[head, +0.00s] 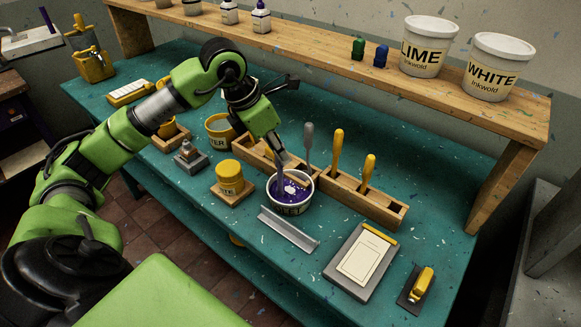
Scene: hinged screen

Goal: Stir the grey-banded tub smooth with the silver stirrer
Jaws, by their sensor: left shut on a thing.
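A tub of violet ink (291,207) stands on the teal bench, in front of a wooden tool rack. Its dark label is partly readable, and white streaks show in the purple ink. My left gripper (282,161) is above the tub, pointing down and shut on a slim greyish tool that I take for the silver stirrer (281,180). The tool's lower end reaches into the tub, and its upper part is hidden by the gripper. I cannot make out a grey band on the tub for certain. My right gripper is not in view.
The wooden rack (381,207) holds a grey-handled tool (308,140) and yellow-handled tools (337,149) close behind the tub. A metal angle strip (288,231) lies in front. A yellow-lidded jar (230,175) stands left. Large tubs (428,47) stand on the shelf.

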